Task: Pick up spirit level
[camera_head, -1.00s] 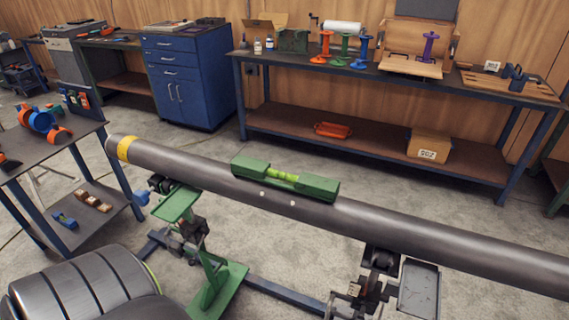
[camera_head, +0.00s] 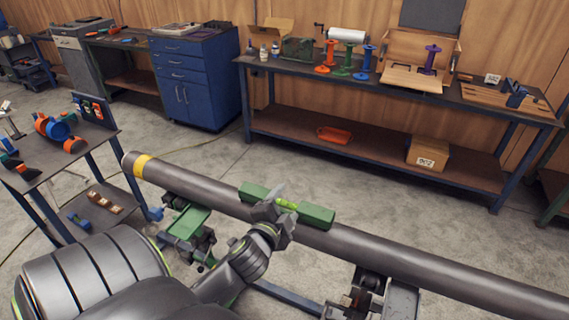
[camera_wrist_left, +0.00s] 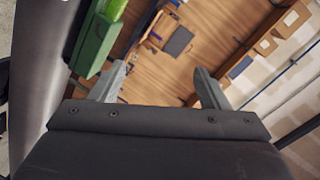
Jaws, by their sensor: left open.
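The green spirit level (camera_head: 318,214) lies along the top of the grey pipe (camera_head: 410,261), with a bright green vial at its middle. In the head view my left gripper (camera_head: 276,206) is in front of the level's middle and hides part of it. In the left wrist view the level (camera_wrist_left: 98,42) is at the upper left, beside the left finger and outside the gap between the fingers. My left gripper (camera_wrist_left: 160,88) is open and empty there. Whether a finger touches the level I cannot tell. My right gripper is not in view.
A side table (camera_head: 100,150) with orange and blue parts is at the left. A long workbench (camera_head: 395,85) and a blue cabinet (camera_head: 195,80) stand behind, across open floor.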

